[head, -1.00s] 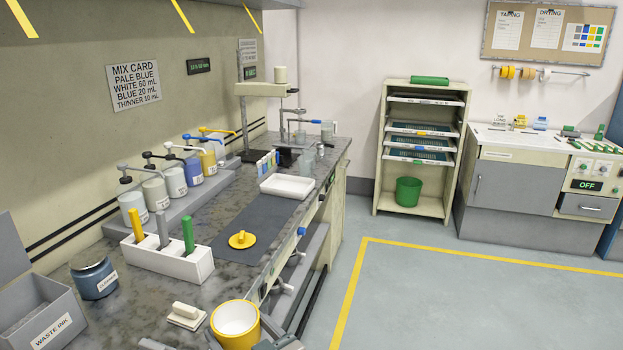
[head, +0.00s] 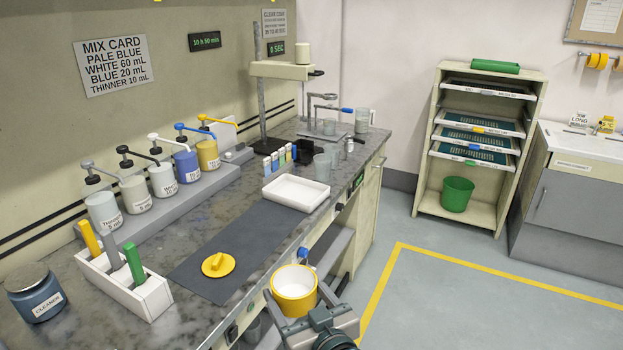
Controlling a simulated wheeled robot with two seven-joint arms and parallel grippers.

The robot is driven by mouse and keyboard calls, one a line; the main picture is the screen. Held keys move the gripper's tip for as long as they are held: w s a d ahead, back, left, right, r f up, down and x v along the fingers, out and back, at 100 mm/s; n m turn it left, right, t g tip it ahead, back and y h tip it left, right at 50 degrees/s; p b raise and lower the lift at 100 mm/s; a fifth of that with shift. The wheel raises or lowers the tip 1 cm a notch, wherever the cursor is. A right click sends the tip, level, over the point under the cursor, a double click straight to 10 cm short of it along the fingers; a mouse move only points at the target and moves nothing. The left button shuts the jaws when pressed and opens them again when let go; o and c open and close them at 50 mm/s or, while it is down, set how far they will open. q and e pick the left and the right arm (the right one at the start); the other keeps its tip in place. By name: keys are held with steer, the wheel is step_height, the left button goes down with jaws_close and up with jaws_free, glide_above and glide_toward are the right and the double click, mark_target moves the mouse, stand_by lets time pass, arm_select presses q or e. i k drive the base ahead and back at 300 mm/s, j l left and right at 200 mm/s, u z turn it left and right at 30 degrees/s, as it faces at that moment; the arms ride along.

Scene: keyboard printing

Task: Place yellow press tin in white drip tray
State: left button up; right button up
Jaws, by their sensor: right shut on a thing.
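The yellow press tin (head: 294,306), a round yellow cup with a white inside, is at the lower middle of the head view. My right gripper (head: 304,316) is shut on it from the near side. The tin is upright and held out in front of the counter's front edge. The fingertips are mostly hidden by the tin. The white drip tray (head: 296,191) is a shallow rectangular tray on the counter behind the tin, and it looks empty. My left gripper is not in view.
A yellow lid with a knob (head: 218,265) lies on the dark mat (head: 261,235). A white holder (head: 154,299) with coloured handles stands at the left. Several cups, including one clear cup (head: 321,166), and small bottles stand behind the tray. Pump jars line the wall.

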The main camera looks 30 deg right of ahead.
mark_target(296, 192)
steer(key=i+l, duration=1.25)
steer(key=i, duration=0.2)
steer(key=l+z, duration=0.05)
